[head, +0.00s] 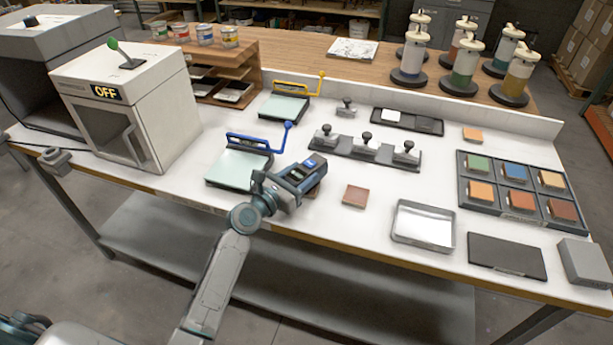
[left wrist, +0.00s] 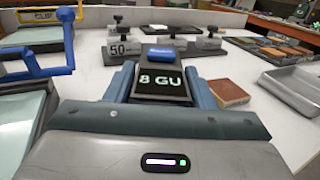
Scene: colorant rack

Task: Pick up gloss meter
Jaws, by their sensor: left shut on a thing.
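The gloss meter (left wrist: 162,82) is a dark block with a blue top, and its display reads "8 GU" in the left wrist view. My left gripper (head: 303,174) is shut on the gloss meter, with one finger on each side of it. In the head view the gripper hides most of the meter, just right of the front glass plate (head: 236,170). I cannot tell whether the meter touches the table or is held above it. My right gripper is not in view.
A reddish-brown tile (head: 355,196) lies right of the gripper. A black rack of weights (head: 365,149) stands behind it. A blue-handled frame (head: 250,143) is close on the left. A metal tray (head: 424,224) and a tile tray (head: 522,200) are further right.

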